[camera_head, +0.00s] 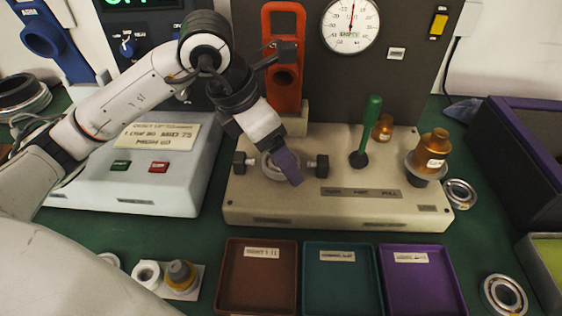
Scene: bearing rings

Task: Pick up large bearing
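My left arm comes in from the left. Its gripper (289,170) points down at a metal ring (268,168) seated between two black knobs on the beige test fixture (330,203). The purple-grey finger covers part of this ring, and I cannot tell whether it touches it or how far the fingers are apart. Another bearing ring (504,296) lies on the green table at the lower right. A smaller-looking ring (460,194) lies beside the fixture's right end. I cannot tell for sure which ring is the large bearing. My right gripper is not in view.
Brown (257,280), teal (343,283) and purple (418,283) trays stand in front of the fixture. A green-handled lever (368,130) and an amber bottle (432,152) rise from it. A white control box (150,165) is at left, dark bins (530,150) at right.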

